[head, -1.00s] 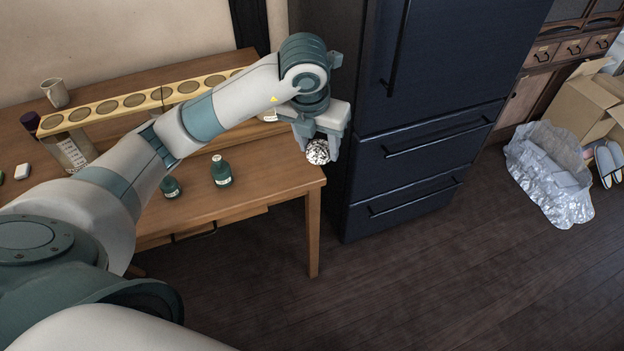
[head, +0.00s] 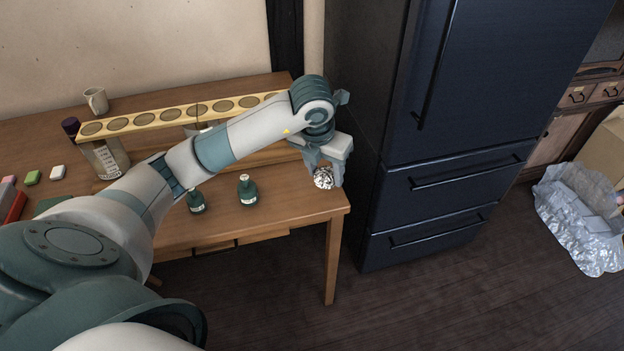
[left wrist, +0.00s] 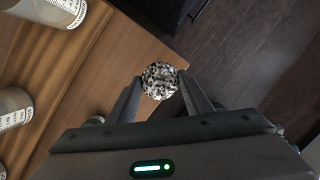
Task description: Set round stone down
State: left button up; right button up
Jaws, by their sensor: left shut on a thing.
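The round stone (head: 324,178) is speckled black and white. My left gripper (head: 325,172) is shut on it near the right end of the wooden table (head: 290,205). In the left wrist view the stone (left wrist: 159,80) sits between the two fingertips, with the table's edge and the dark floor behind it. I cannot tell whether the stone touches the tabletop. My right gripper is not in view.
Two dark green bottles (head: 247,190) stand on the table left of the gripper. A long wooden rack (head: 180,115) with round holes runs along the back. A dark fridge (head: 450,130) stands close on the right.

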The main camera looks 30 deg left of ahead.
pick_arm(q)
jog(key=a+f, duration=0.1)
jog(key=w+a+f, duration=0.1)
jog(key=a, duration=0.1)
jog(key=a+f, duration=0.1)
jog(key=shift+w+a, duration=0.2)
jog(key=shift+a, duration=0.15)
jog(key=shift+f+p, duration=0.6)
jog(key=shift+f, duration=1.35)
jog(key=shift+f, duration=0.1)
jog(key=o, duration=1.2)
jog(key=v, duration=1.2)
jog(key=shift+b, duration=0.4)
jog(key=shift+s+d, duration=0.1)
